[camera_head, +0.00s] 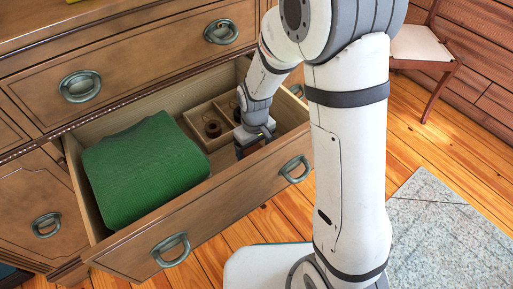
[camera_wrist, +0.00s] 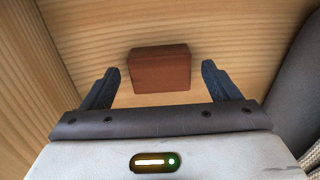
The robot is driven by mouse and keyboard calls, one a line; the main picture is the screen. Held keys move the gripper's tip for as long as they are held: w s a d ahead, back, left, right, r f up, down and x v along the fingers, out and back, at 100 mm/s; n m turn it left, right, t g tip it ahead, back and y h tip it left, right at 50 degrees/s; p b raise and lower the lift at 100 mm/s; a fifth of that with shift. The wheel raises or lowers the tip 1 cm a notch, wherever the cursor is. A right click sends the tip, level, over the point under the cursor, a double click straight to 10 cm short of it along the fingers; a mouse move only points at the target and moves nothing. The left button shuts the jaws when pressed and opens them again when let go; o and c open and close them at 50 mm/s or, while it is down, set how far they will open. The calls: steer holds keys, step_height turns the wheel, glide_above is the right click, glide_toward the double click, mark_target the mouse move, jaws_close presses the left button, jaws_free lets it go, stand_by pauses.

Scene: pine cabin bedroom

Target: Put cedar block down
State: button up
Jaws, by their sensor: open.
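The cedar block (camera_wrist: 160,70) is a reddish-brown block. In the wrist view it lies on a pale wooden surface between my open fingers, with a gap on each side. My gripper (camera_wrist: 160,74) is open and touches neither side of it. In the head view my gripper (camera_head: 257,142) is down inside the open drawer (camera_head: 128,247), in its right part. I cannot make out the block there; it seems hidden by my gripper.
A folded green knit (camera_head: 145,170) fills the drawer's left part. A wooden divided tray (camera_head: 222,140) with small round brown items stands toward the drawer's back. The dresser (camera_head: 130,48) rises behind. A chair (camera_head: 425,50) and grey rug (camera_head: 435,240) are at right.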

step_height(320, 180, up, 12)
steer(key=p, duration=0.4)
steer(key=shift+f, duration=0.25)
steer(key=s+d+r+m+t+p, duration=0.1)
steer(key=s+d+r+p, duration=0.3)
steer(key=r+p, duration=0.5)
steer(key=s+d+r+m+p, duration=0.3)
steer(key=r+p, duration=0.6)
steer(key=r, duration=0.9)
steer(key=s+d+r+m+t+p, duration=0.1)
steer(key=s+d+r+m+p, duration=0.1)
steer(key=s+d+r+p, duration=0.4)
step_height(320, 180, up, 7)
steer(key=s+p, duration=0.1)
steer(key=p, duration=0.3)
steer(key=shift+s+d+r+m+t, duration=0.2)
steer(key=shift+d+m+t, duration=0.1)
steer(key=shift+d+m, duration=0.1)
